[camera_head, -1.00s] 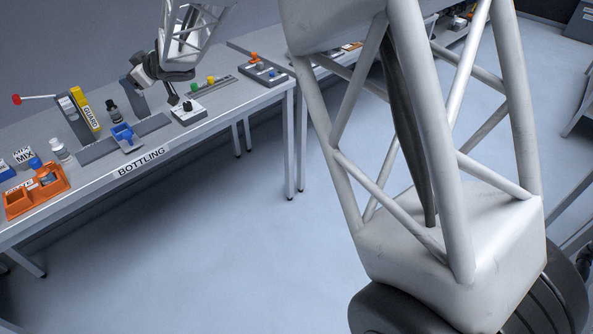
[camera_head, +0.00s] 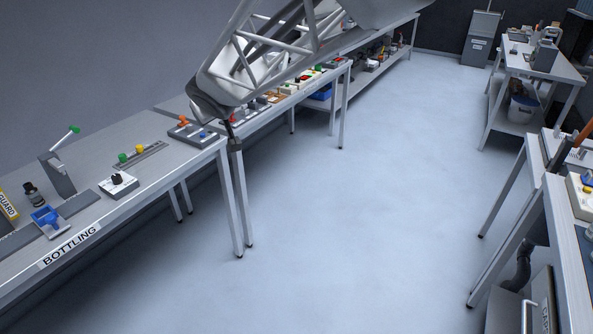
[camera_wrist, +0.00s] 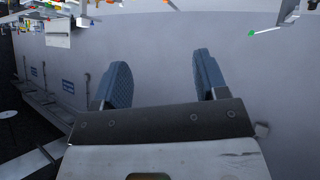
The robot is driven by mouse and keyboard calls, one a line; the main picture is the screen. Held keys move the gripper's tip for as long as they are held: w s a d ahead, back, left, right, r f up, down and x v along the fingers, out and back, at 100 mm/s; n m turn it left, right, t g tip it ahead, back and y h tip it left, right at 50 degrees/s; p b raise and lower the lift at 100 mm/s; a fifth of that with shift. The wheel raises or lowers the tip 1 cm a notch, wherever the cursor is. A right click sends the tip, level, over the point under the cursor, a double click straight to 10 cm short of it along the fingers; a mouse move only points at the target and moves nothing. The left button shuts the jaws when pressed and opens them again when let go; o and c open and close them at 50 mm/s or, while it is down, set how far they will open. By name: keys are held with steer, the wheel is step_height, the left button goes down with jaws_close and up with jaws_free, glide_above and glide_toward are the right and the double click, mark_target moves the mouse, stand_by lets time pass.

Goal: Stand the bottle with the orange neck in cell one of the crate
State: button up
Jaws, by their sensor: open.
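I cannot make out a bottle with an orange neck or the crate in the current views. A small dark bottle (camera_head: 33,194) with a black cap stands on the bottling bench at the left of the head view; no orange shows on it. My gripper (camera_wrist: 160,66) shows in the wrist view with its two blue-grey fingers apart and nothing between them. In the head view my arm reaches over the right end of the bench, and I cannot clearly make out the fingers there.
The bottling bench (camera_head: 150,205) carries a blue fixture (camera_head: 47,218), a stand with a green-tipped lever (camera_head: 58,175), a white box with a black knob (camera_head: 118,185) and a yellow GUARD block (camera_head: 6,205). More benches stand behind and at right (camera_head: 548,62). The middle floor is clear.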

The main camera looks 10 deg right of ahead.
steer(key=s+d+f+m+g+h, duration=0.2)
steer(key=s+d+m+g, duration=0.1)
steer(key=s+d, duration=0.85)
steer(key=s+d+f+m+g+h, duration=0.1)
steer(key=s+d+f+m+g, duration=0.15)
steer(key=s+d, duration=0.85)
steer(key=s+a+f+g+y, duration=0.1)
steer(key=s+a+f+g, duration=0.1)
steer(key=s, duration=1.2)
steer(key=shift+f+m, duration=0.35)
steer(key=shift+f, duration=0.5)
